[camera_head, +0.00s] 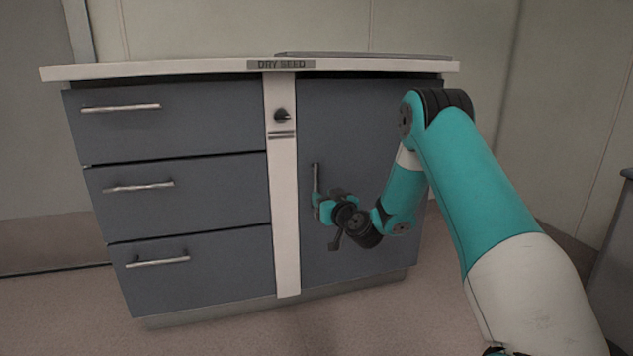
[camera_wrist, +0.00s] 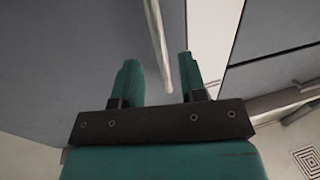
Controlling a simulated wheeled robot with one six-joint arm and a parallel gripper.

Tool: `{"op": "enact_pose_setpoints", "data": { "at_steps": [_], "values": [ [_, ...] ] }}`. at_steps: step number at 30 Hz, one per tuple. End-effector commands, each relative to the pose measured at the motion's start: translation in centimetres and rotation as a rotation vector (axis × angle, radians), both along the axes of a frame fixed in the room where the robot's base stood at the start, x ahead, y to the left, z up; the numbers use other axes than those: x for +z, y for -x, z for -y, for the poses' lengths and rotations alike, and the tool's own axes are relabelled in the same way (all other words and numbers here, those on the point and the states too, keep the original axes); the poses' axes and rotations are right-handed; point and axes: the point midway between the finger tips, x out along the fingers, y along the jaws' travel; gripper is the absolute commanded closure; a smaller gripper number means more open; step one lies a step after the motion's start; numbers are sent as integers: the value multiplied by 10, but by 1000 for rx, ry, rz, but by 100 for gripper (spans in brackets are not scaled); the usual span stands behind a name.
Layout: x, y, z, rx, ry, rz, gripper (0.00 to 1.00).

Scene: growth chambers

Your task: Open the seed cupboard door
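My gripper (camera_head: 319,207) is at the lower part of this handle. In the wrist view my gripper (camera_wrist: 161,78) is open, with its two green fingers apart. The handle bar (camera_wrist: 157,42) runs down into the gap between the fingertips, with space visible on both sides. The handle's lower end in the head view is hidden by my gripper.
A white post with a dark knob (camera_head: 281,115) separates the door from several drawers (camera_head: 185,190) with bar handles on the left. The worktop (camera_head: 200,69) overhangs above. The floor (camera_head: 230,335) in front is clear. A grey unit (camera_head: 618,262) stands at the right edge.

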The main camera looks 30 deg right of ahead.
Motion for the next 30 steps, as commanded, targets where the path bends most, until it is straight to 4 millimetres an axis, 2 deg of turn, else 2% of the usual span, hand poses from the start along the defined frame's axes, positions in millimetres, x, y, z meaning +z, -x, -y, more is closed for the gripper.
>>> {"op": "enact_pose_setpoints", "data": {
  "at_steps": [3,9,21,23,26,27,30],
  "values": [
    [2,-20,0,3,2,2,61],
    [-1,-43,3,2,0,1,61],
    [-1,-50,4,-1,-2,-1,61],
    [-1,-50,5,-1,-2,-1,73],
    [-1,-50,5,-1,-2,-1,96],
    [-1,-49,5,-1,-2,-1,100],
    [-1,-49,5,-1,-1,-1,100]
  ]
}}
